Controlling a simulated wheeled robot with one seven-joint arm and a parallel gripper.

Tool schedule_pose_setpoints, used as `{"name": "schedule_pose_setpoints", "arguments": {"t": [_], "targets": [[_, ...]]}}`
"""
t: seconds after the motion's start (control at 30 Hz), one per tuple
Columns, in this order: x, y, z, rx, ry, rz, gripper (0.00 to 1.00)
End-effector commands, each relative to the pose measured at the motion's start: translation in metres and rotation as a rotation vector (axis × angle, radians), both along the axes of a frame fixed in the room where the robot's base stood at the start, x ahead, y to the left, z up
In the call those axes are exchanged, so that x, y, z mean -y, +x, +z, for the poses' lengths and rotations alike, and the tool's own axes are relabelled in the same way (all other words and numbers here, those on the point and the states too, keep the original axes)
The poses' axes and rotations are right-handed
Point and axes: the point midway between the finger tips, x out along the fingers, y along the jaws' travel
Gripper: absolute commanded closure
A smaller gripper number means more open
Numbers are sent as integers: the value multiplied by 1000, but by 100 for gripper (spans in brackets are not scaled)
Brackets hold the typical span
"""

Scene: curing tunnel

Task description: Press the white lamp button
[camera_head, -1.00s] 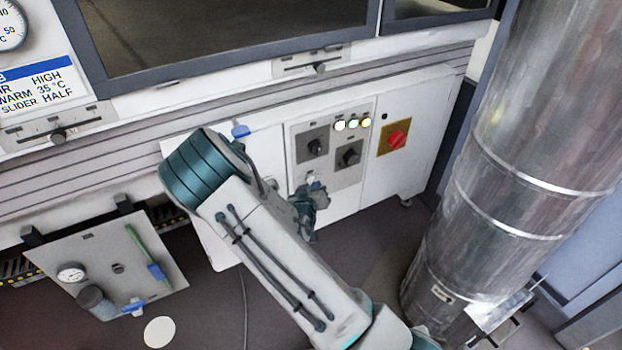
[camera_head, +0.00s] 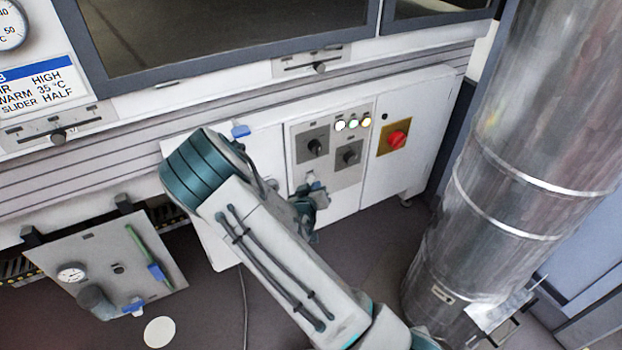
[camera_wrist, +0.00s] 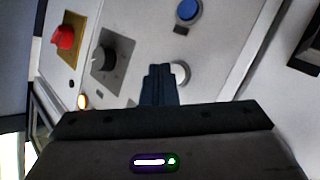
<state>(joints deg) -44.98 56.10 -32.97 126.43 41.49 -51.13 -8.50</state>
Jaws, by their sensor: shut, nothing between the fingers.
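The white lamp button (camera_wrist: 182,72) is a round white cap with a pale ring on the grey control panel (camera_head: 327,108). In the wrist view it is partly hidden behind my fingers. My gripper (camera_wrist: 159,72) is shut and empty, its tips overlapping the left side of the button. In the head view my gripper (camera_head: 314,188) is at the panel's lower edge, with a small pale patch just above it. I cannot tell whether the tips touch the button.
A blue button (camera_wrist: 188,10) sits beyond the white one. A black rotary knob (camera_wrist: 106,58) and a red switch (camera_wrist: 63,38) are to the left. A silver duct (camera_head: 500,190) stands right.

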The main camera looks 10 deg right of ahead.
Motion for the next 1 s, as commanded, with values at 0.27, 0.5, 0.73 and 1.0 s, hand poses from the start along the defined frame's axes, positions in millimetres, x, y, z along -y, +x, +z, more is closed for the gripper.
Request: {"name": "schedule_pose_setpoints", "arguments": {"t": [0.27,0.5,0.73,1.0], "targets": [[0,1,0,0,0,0,100],[-2,9,-2,0,0,-1,100],[-2,9,-2,0,0,0,100],[-3,10,-2,0,0,0,100]]}}
